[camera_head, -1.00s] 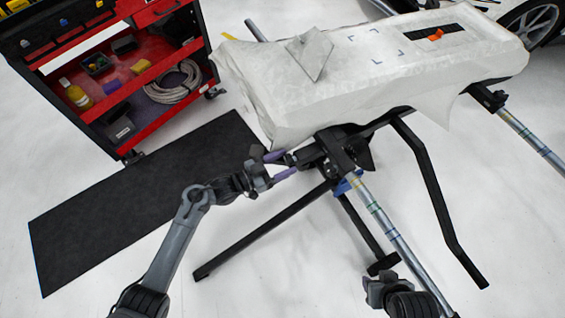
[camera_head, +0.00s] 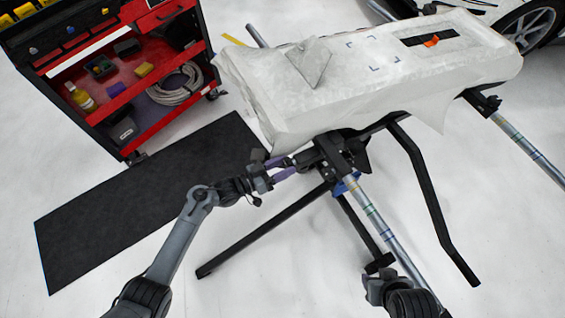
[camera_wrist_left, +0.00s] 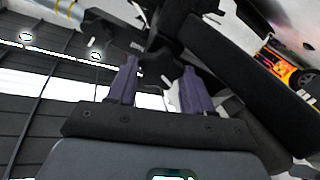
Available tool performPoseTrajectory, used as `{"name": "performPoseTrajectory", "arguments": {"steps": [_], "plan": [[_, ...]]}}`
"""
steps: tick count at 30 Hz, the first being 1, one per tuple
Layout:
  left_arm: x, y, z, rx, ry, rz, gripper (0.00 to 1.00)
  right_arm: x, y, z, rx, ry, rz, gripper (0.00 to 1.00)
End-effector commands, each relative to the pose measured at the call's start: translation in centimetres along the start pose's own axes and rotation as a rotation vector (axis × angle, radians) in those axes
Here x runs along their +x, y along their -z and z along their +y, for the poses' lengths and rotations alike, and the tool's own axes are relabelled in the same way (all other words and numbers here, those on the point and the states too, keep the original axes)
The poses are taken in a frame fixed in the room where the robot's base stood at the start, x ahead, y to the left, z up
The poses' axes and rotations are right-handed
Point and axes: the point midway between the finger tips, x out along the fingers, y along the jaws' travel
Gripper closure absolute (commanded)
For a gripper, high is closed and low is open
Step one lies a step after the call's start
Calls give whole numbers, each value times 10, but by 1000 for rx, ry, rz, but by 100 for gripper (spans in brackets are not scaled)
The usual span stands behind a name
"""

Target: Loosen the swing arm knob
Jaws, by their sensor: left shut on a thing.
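The swing arm knob appears as a small dark part (camera_head: 303,158) at the left end of the stand's black bracket (camera_head: 333,152). My left gripper (camera_head: 285,166) reaches it from the left, its two purple fingers shut on it. In the left wrist view the fingers (camera_wrist_left: 161,68) stand apart, with black hardware between and beyond their tips. The knob's outline blends into the black bracket, so its exact shape is hard to tell. My right gripper (camera_head: 376,287) is low at the bottom right, away from the knob; its fingers cannot be made out.
A white-wrapped panel (camera_head: 300,105) lies on the stand, with an orange tool (camera_head: 431,41) on a black strip. Stand legs (camera_head: 265,232) and a silver tube (camera_head: 380,225) cross the floor below. A red tool cart (camera_head: 165,125) and black mat (camera_head: 140,195) are at left.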

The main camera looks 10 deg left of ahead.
Motion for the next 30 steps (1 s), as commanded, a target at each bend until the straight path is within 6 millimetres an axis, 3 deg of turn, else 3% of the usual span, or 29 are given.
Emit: {"name": "performPoseTrajectory", "arguments": {"steps": [3,12,30], "plan": [[0,3,0,-88,1,-1,80,-12,4,0,2,1,1,57],[0,1,0,-255,0,0,80,-23,8,0,1,1,1,57],[0,-1,-1,-316,1,0,80,-26,8,3,-7,-6,0,57]]}}
